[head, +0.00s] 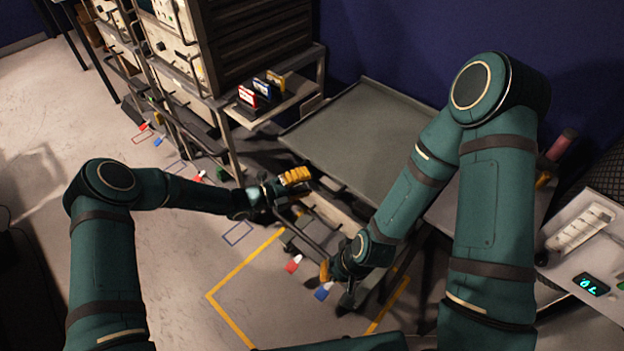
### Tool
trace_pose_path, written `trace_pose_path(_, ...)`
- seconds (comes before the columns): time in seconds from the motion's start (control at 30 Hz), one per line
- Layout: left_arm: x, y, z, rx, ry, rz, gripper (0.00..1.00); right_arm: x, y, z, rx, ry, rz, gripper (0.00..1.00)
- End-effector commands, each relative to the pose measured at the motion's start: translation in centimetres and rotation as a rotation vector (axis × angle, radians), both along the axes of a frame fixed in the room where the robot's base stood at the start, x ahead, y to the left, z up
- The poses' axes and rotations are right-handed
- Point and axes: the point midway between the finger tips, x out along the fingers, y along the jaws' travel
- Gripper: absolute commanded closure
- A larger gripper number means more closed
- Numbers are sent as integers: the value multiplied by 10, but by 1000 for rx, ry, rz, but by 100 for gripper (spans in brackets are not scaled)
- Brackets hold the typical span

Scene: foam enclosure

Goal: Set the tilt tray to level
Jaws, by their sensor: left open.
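The tilt tray (350,135) is a large grey-green panel with a thin raised rim, right of the shelving rack. Its lower right part is hidden behind my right arm, and I cannot tell its exact tilt. My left gripper (294,189) is open, with a yellow pad showing, just off the tray's near left corner. A dark bar (317,236) runs below the tray's near side, between my two grippers. My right gripper (337,277) is near the bar's lower end. Its fingers are small and dark, so I cannot tell whether they touch the bar.
A rack with red, blue and yellow boxes (262,88) on its shelf stands left of the tray. A white panel with a lit digital display (591,284) is at the right. Yellow tape (238,270) marks the floor below. Open floor lies to the left.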

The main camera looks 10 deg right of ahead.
Motion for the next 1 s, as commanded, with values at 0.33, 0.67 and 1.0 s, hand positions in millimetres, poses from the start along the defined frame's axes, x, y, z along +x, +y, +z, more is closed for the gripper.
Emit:
trace_pose_path(0.33, -20, 68, 2, 2, 1, 3, 59, 0, 0, 0, 0, 0, 0, 100)
trace_pose_path(0.67, -28, 93, 3, 2, 1, -1, 59, 0, 0, 0, 0, 0, 0, 100)
trace_pose_path(1.0, -28, 93, 3, 2, 1, -1, 59, 0, 0, 0, 0, 0, 0, 100)
